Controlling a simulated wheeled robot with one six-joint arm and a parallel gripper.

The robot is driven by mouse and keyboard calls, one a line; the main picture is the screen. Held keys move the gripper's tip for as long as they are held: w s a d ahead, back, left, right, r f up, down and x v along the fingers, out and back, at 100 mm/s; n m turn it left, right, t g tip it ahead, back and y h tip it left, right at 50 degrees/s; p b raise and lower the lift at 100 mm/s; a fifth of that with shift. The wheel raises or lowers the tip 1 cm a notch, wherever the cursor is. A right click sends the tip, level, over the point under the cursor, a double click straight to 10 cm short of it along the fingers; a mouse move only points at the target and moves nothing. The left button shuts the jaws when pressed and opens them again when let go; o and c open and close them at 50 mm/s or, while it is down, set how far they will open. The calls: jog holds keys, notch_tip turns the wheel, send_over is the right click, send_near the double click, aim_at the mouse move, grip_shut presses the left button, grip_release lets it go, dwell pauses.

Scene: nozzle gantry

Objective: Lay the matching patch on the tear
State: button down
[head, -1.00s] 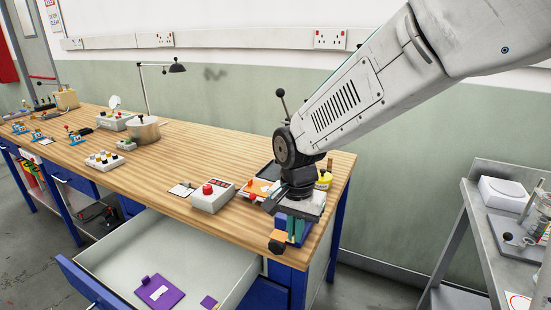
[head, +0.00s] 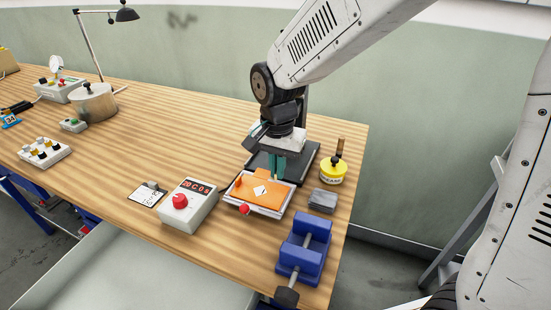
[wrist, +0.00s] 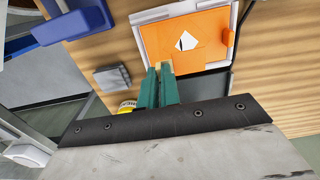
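The orange sheet (head: 248,192) lies in a pale frame near the table's right end. A white, jagged tear (head: 260,190) is in its middle; it also shows in the wrist view (wrist: 187,41). My gripper (head: 275,179) points down at the sheet's back edge, beside the tear. In the wrist view its teal fingers (wrist: 161,72) are close together with a small orange-tan edge between the tips, which looks like the orange patch (wrist: 163,66). Most of that patch is hidden by the fingers or blends into the sheet. Whether it touches the sheet I cannot tell.
A grey box with a red button (head: 190,207) stands left of the sheet. A blue vise (head: 305,248) is in front, with a grey block (head: 322,201) and a yellow tin (head: 333,172) on the right. A dark slab (head: 300,160) lies behind. An open drawer is below.

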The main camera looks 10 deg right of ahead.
aim_at(277, 195)
jog(key=shift+f, duration=2.15)
jog(key=shift+s+f, duration=0.15)
jog(key=shift+f, duration=0.65)
dwell(0.6)
jog(key=c, duration=1.5)
grip_release()
jog(key=shift+c, duration=0.2)
jog(key=shift+r, duration=0.1)
jog(key=shift+r, duration=3.45)
